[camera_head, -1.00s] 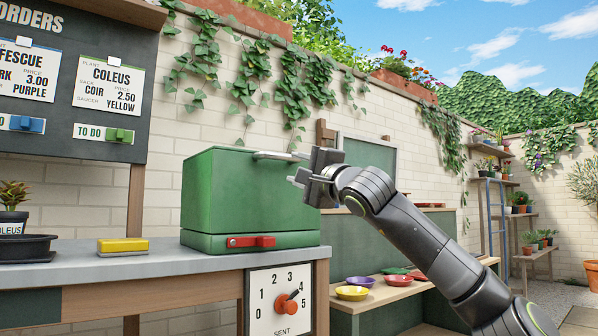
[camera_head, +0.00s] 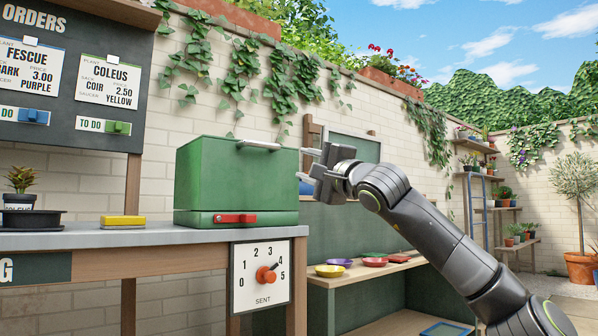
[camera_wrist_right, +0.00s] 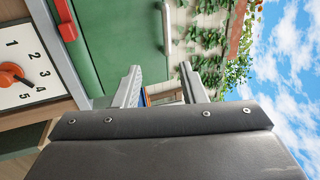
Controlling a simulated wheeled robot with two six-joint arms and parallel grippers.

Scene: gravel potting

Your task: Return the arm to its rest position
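My right arm (camera_head: 430,225) reaches in from the lower right in the head view. Its gripper (camera_head: 306,165) is open and empty, just right of the green box (camera_head: 235,175), with a visible gap from the box's silver handle (camera_head: 258,145). In the wrist view the two fingers of the right gripper (camera_wrist_right: 160,88) stand apart with nothing between them. The box's front and the handle (camera_wrist_right: 166,28) show beyond them. The box looks closed. My left gripper is not in view.
The grey counter (camera_head: 160,235) holds the box, a yellow block (camera_head: 123,222) and a potted plant (camera_head: 20,185). A dial panel (camera_head: 262,277) hangs below. Coloured saucers (camera_head: 330,270) stand on a lower bench (camera_head: 355,274). An order board (camera_head: 75,80) is at left.

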